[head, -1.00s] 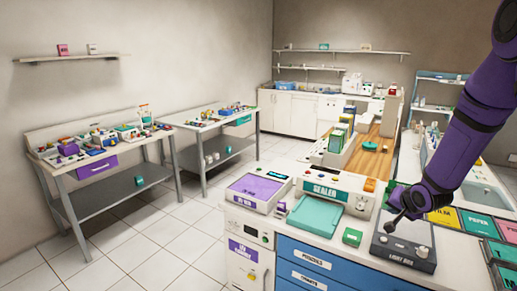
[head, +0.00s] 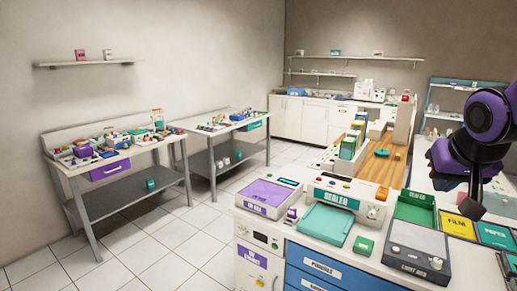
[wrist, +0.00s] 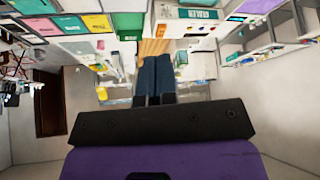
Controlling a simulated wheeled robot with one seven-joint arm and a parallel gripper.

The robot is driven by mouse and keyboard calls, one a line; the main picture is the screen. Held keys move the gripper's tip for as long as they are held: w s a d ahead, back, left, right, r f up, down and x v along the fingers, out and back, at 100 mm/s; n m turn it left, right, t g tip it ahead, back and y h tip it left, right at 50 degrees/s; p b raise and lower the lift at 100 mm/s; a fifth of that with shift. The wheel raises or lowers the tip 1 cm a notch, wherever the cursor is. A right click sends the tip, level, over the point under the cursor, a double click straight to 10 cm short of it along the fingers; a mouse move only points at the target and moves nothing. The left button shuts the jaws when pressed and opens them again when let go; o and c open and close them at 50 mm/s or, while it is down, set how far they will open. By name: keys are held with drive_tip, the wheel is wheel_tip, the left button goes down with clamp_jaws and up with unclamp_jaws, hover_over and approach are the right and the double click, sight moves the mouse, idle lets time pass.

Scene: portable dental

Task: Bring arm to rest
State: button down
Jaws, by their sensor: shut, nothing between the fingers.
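My purple arm (head: 470,155) is folded at the right edge of the head view. My gripper (head: 470,208) hangs there above the right part of the counter, clear of the things below it. In the wrist view the two dark fingers of my gripper (wrist: 153,98) lie side by side, shut, with nothing seen between them. The wrist view looks out over the room, which appears upside down.
Below and left of my gripper stand a grey light box (head: 417,245), a green tray (head: 415,208) and the sealer (head: 335,200). Yellow (head: 460,226) and teal (head: 494,234) panels lie to the right. Two side tables (head: 120,165) stand left, with open tiled floor (head: 180,240) before them.

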drive_tip(key=s+a+r+n, duration=0.1)
drive_tip(key=s+a, duration=0.1)
drive_tip(key=s, duration=0.4)
drive_tip(key=s+a+r+n+g+y, duration=0.1)
drive_tip(key=s+a+r, duration=0.1)
drive_tip(key=s, duration=0.5)
drive_tip(key=shift+a+n+y, duration=0.3)
drive_tip(key=shift+a+n, duration=0.05)
drive_tip(key=shift+n, duration=0.05)
